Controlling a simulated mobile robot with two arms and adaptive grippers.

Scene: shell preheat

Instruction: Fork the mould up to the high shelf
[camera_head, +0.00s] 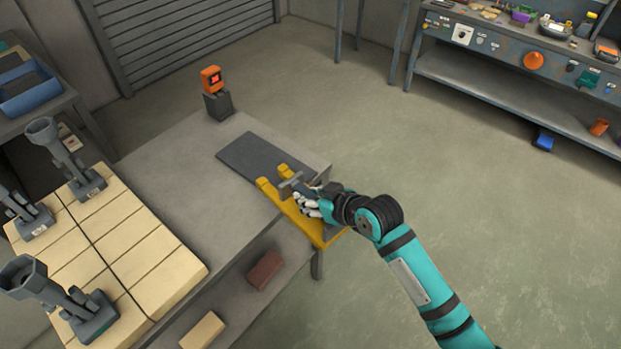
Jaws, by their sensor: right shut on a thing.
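My right gripper (308,205) is closed on a grey handle of the yellow fork (326,233) at the right edge of the grey table. The fork's two prongs point up and left, their tips near the dark flat mat on the table. No mould shows on the fork. Several grey funnel-topped pieces, which look like moulds, stand on cream bricks at the left: one at the back (66,152), one at the left edge (24,214) and one in front (62,300). My left gripper is out of view. I cannot tell which place is the high shelf.
The grey table (180,165) carries the dark mat (262,160) and an orange-topped device (213,85) at its back. Cream bricks (150,258) cover its left part. A red-brown brick (265,270) lies on the lower shelf. A cluttered workbench (480,45) stands back right. Open floor lies between.

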